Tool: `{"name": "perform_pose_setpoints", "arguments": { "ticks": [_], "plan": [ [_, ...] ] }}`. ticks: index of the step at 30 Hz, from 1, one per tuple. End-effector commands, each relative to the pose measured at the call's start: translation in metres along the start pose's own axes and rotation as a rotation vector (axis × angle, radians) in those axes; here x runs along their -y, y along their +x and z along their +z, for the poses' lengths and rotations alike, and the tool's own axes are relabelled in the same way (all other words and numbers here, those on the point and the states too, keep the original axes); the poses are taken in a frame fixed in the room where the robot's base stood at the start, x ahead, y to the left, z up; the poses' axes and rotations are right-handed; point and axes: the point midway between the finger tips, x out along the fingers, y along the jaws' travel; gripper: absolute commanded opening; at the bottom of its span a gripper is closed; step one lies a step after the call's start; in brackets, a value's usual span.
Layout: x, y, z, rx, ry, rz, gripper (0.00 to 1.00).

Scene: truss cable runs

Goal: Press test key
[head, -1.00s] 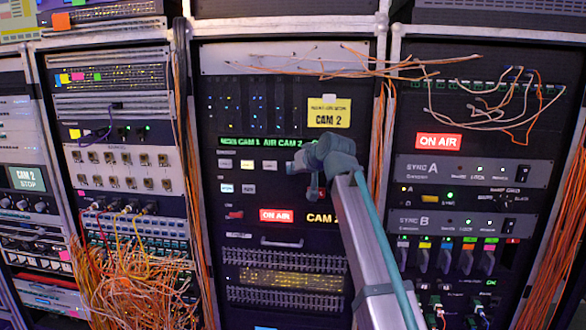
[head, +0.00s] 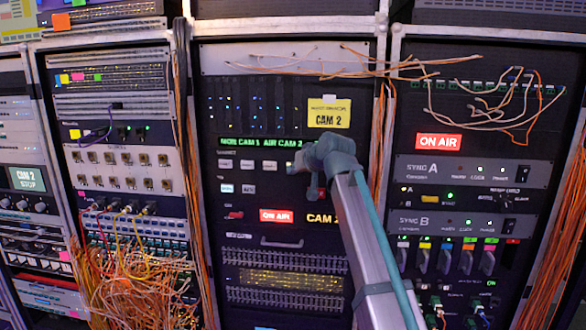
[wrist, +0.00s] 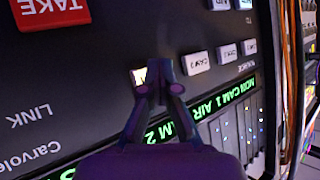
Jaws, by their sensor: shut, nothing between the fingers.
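A row of small keys crosses the middle rack's dark panel. In the wrist view, which is turned upside down, a pale yellow lit key (wrist: 138,76) sits at the row's left end. It is partly covered by my gripper (wrist: 157,84), whose fingers are shut with nothing between them. The fingertips are at this key; I cannot tell whether they touch it, and its label cannot be read. White CAM keys (wrist: 195,63) continue the row to the right. In the head view my gripper (head: 294,168) is at the row's right end, beyond the third white key (head: 269,165).
A red TAKE button (wrist: 50,12) is on the same panel. A green display strip (head: 261,142) reads MON CAM 1, AIR CAM 2, above the keys. Orange cables (head: 385,68) hang across the rack top, and a cable bundle (head: 130,275) spills at left.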

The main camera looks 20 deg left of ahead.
Motion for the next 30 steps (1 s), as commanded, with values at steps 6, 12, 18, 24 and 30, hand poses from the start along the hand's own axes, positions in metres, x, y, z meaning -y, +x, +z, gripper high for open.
{"name": "perform_pose_setpoints", "arguments": {
  "ticks": [6, 12, 18, 24, 30],
  "plan": [
    [0.006, -0.008, 0.006, 0.0, 0.0, 0.0, 0.0],
    [0.008, -0.011, 0.008, 0.0, 0.0, 0.0, 0.0],
    [0.008, -0.01, 0.008, 0.0, 0.0, 0.0, 0.0],
    [0.011, -0.015, 0.011, 0.0, 0.0, 0.0, 0.0],
    [0.019, -0.027, 0.019, 0.0, 0.0, 0.0, 0.0]
  ]
}}
